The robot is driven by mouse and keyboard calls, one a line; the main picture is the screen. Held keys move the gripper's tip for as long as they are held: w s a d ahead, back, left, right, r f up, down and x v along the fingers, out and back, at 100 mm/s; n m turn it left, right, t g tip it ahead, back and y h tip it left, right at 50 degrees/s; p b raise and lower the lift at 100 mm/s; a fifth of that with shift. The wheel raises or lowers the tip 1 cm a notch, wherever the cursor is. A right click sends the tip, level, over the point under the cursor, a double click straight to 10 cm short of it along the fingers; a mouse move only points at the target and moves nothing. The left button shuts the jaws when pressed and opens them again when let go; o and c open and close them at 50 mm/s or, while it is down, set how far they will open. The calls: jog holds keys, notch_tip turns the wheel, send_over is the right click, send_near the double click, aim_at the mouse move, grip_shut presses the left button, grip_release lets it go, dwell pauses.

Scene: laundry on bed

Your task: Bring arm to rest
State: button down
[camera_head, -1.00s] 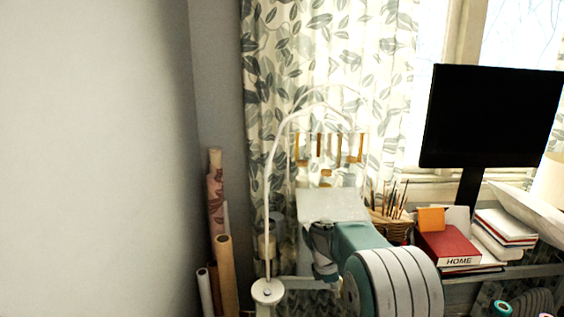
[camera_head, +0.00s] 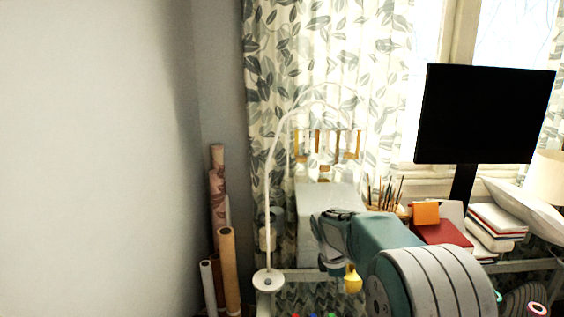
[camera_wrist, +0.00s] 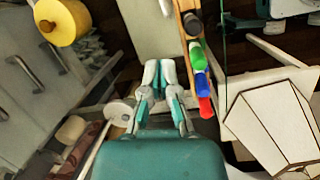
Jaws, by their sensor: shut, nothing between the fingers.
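My gripper (camera_wrist: 160,72) shows in the wrist view, teal and grey, with its fingers shut together and nothing between them. It hangs in the air above the desk clutter, and I see no contact. In the head view my teal and grey arm is folded at the lower right of centre, in front of the desk. The gripper's fingertips cannot be made out clearly there.
A white lamp (camera_head: 268,281) stands left of my arm. Rolled tubes (camera_head: 229,270) lean in the corner. A monitor (camera_head: 486,113), red book (camera_head: 441,233) and pencil basket (camera_head: 385,207) are behind. Coloured bottles (camera_wrist: 201,80) and a yellow roll (camera_wrist: 62,22) lie near my gripper.

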jog(key=s+r+m+t, duration=0.1)
jog(key=s+r+m, duration=0.3)
jog(key=s+r, duration=0.3)
jog(key=s+r+m+t+y, duration=0.1)
jog(key=s+m, duration=0.4)
jog(key=s, duration=0.7)
jog(key=s+r+m+t+y, duration=0.1)
jog(key=s+r+m+t, duration=0.2)
jog(key=s, duration=0.9)
jog(key=shift+d+m+y, duration=0.25)
jog(key=shift+m+y, duration=0.15)
jog(key=shift+m, duration=1.2)
